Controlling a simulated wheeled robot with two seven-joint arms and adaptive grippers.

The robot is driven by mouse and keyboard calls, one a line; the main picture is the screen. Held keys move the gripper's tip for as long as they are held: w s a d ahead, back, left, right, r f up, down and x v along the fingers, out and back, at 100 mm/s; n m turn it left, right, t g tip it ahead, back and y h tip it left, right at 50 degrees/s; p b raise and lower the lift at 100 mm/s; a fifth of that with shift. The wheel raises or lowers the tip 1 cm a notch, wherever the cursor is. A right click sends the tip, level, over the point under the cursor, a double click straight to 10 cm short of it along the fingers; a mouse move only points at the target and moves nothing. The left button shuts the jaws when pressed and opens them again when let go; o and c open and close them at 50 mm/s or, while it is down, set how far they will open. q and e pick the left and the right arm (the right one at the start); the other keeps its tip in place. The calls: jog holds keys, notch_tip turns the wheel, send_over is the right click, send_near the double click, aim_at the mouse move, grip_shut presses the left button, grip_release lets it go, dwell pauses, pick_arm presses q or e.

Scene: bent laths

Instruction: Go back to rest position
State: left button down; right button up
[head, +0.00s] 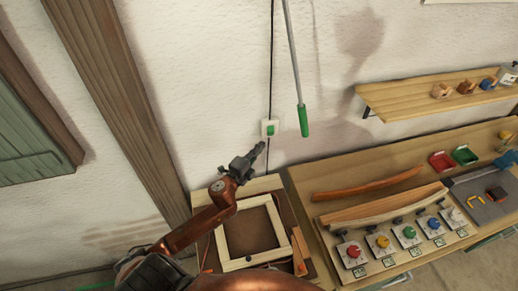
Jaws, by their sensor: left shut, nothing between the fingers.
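My left gripper (262,147) is at the end of a copper-coloured arm coming in from the lower left. It is shut and empty, raised over a small bench near the wall. A reddish-brown bent lath (368,186) lies on the long workbench to the right. Paler curved wood (385,210) lies in front of it, apart from the gripper. My right gripper is not in view.
A pale wooden frame (273,213) lies on the small bench under my left arm. A green-handled rod (303,120) hangs in front of the wall. Coloured knobs (353,251) line the workbench front. Red (441,160) and green (465,155) trays stand behind; a shelf (400,94) is above.

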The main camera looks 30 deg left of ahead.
pick_arm(q)
jog(key=shift+s+d+r, duration=0.1)
jog(key=shift+s, duration=0.2)
dwell(0.4)
